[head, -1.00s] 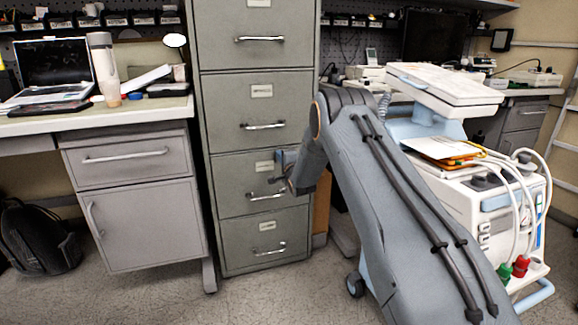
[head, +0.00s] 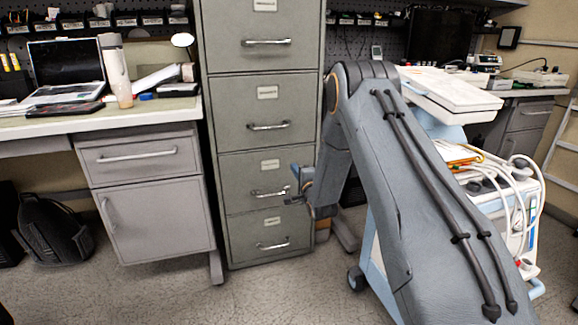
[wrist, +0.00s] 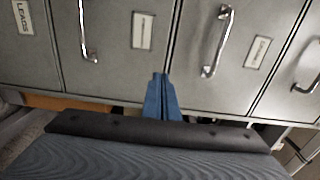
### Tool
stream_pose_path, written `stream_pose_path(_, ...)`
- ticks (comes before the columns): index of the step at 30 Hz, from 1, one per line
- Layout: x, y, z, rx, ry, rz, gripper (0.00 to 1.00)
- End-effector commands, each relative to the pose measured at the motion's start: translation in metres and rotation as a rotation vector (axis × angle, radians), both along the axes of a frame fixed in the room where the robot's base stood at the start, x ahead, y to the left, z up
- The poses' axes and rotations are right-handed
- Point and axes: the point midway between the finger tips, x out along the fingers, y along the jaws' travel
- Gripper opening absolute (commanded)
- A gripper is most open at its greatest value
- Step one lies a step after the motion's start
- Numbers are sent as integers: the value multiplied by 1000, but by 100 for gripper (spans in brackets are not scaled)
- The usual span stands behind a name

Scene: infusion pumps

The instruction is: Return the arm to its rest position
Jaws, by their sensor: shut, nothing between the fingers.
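My gripper (head: 293,186) is in front of the grey filing cabinet (head: 266,100) in the head view, near the handle of its third drawer. In the wrist view, its two blue fingers (wrist: 160,80) are shut together with nothing between them. The cabinet's drawer fronts (wrist: 190,40), with metal handles and label holders, show sideways beyond the fingertips. The fingertips look apart from the handles, though the gap is hard to judge. My arm is bent, with its elbow high and its forearm hanging down.
A white medical cart (head: 505,205) with tubes stands at the right, partly hidden behind my arm. A desk (head: 130,118) with a laptop (head: 65,68) and a bottle (head: 117,75) is at the left. The front floor is open.

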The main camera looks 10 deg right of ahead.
Motion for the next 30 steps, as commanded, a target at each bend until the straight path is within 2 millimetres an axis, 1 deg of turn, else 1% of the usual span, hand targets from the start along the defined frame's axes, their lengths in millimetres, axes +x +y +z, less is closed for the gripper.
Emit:
stream_pose_path(2, -2, 5, 6, -23, 17, 3, 0)
stream_pose_path(5, -6, 18, 18, -96, 71, 11, 0)
stream_pose_path(8, -17, 36, 34, -211, 162, 29, 0)
stream_pose_path(11, -37, 55, 48, -342, 267, 64, 0)
stream_pose_path(14, -65, 73, 60, -470, 369, 114, 0)
stream_pose_path(17, -100, 90, 72, -594, 466, 180, 0)
stream_pose_path(20, -141, 105, 82, -714, 557, 261, 0)
stream_pose_path(21, -159, 110, 85, -760, 593, 298, 0)
stream_pose_path(23, -188, 118, 90, -829, 643, 360, 0)
stream_pose_path(24, -208, 123, 93, -873, 676, 402, 0)
stream_pose_path(26, -240, 129, 97, -938, 721, 472, 0)
stream_pose_path(27, -262, 133, 100, -980, 750, 522, 0)
stream_pose_path(29, -297, 138, 104, -1040, 790, 602, 0)
stream_pose_path(30, -320, 140, 107, -1078, 814, 656, 0)
